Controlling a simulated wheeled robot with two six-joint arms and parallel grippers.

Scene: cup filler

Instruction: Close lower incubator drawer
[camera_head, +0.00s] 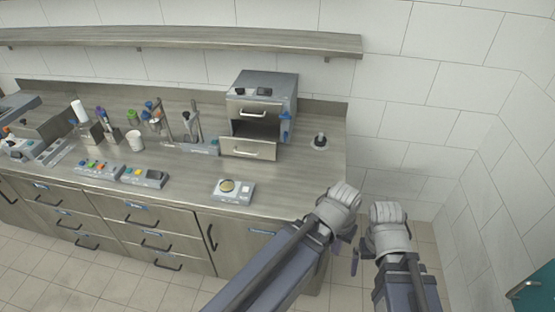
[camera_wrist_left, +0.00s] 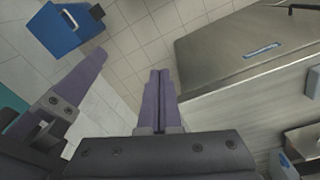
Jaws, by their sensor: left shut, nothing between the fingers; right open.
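The incubator (camera_head: 262,90) is a grey metal box on the counter. Its lower drawer (camera_head: 248,149) stands pulled out, with a dark gap above its front; a pale handle runs across the front. The upper drawer (camera_head: 254,112) looks shut. My left gripper (camera_head: 339,244) is past the counter's right front corner, well apart from the incubator; in the left wrist view its purple fingers (camera_wrist_left: 160,100) are together and empty. My right gripper (camera_head: 355,262) is beside it to the right, open and partly hidden; one purple finger seems to show in the left wrist view (camera_wrist_left: 78,82).
A small device with a round dish (camera_head: 232,189) stands in front of the incubator. A dark-topped item (camera_head: 319,142) stands right of it. A white cup (camera_head: 135,141), racks and button boxes (camera_head: 144,176) fill the left. A shelf (camera_head: 180,38) hangs above. Counter (camera_head: 290,185) front right is clear.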

